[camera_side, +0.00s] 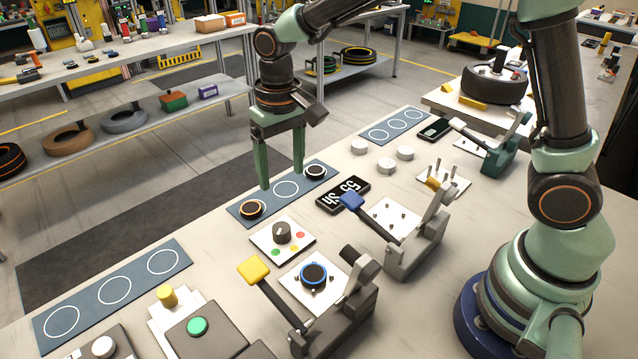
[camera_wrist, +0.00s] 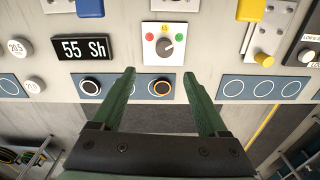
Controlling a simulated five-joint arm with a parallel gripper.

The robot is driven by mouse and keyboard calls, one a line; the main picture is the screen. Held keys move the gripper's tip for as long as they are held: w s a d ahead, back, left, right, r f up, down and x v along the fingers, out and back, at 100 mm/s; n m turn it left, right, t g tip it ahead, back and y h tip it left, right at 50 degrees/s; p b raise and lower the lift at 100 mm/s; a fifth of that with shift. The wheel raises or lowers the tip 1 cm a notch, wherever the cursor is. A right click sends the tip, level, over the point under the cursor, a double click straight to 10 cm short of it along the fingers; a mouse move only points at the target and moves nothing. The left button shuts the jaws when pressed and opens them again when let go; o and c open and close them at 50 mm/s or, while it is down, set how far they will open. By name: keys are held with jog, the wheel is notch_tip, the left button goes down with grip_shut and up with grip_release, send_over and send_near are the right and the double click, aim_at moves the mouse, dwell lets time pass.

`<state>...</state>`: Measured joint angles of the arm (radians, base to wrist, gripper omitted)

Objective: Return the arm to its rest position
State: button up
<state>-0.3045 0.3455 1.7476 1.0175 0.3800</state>
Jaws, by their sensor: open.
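My gripper (camera_side: 281,182) is open and empty, pointing down above the blue three-circle strip (camera_side: 272,200). In the wrist view its green fingers (camera_wrist: 159,74) stand apart with nothing between them. An orange-ringed black disc (camera_side: 252,208) sits on the strip's near circle and a white-ringed black disc (camera_side: 315,171) on its far circle; the middle circle is bare. In the wrist view the orange-ringed disc (camera_wrist: 162,87) and the white-ringed disc (camera_wrist: 90,86) lie just beyond the fingertips. A blue-ringed black disc (camera_side: 314,275) sits on the plate by the yellow-handled clamp (camera_side: 330,310).
A dial panel (camera_side: 282,236) and a "55 Sh" display (camera_side: 343,192) lie near the strip. A blue-handled clamp (camera_side: 405,240) stands to the right. Several white discs (camera_side: 387,165) lie farther back. An empty three-circle strip (camera_side: 115,290) is at left, beside a green button (camera_side: 197,326).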

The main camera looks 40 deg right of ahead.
jog(key=s+d+r+t, duration=0.5)
jog(key=s+d+r, duration=0.4)
jog(key=s+d, duration=0.3)
jog(key=shift+s+d+r+n, duration=0.25)
jog(key=shift+s+d+n, duration=0.05)
jog(key=shift+d+n, duration=0.15)
